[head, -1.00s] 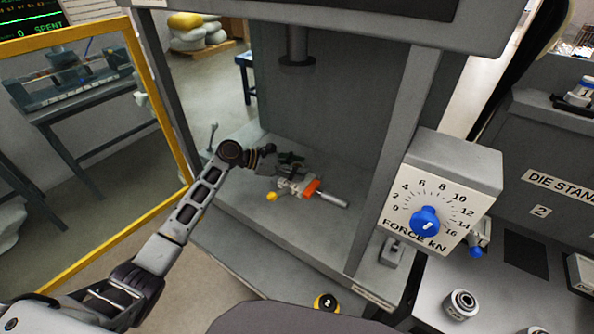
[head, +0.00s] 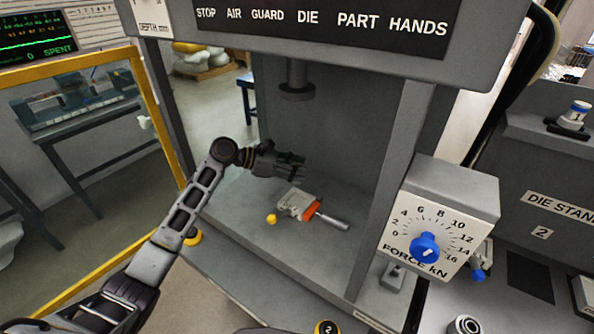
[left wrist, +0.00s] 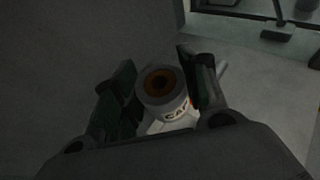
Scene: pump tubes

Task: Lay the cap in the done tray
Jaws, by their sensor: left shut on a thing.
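My left gripper (head: 293,166) is inside the press, above and behind the grey fixture (head: 294,203). In the left wrist view the left gripper (left wrist: 165,82) is shut on a grey ring-shaped cap (left wrist: 165,93) with a brown centre and the letters "CAP" on its side. The cap sits between the two fingers. In the head view I cannot make out the cap at the fingers. No done tray can be identified in these frames. My right gripper is not in view.
The fixture has a yellow knob (head: 271,219), an orange part (head: 311,210) and a rod (head: 333,222). The press ram (head: 297,78) hangs above. A press post (head: 393,180) and the force dial box (head: 438,220) stand to the right. The yellow guard frame (head: 158,108) is at left.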

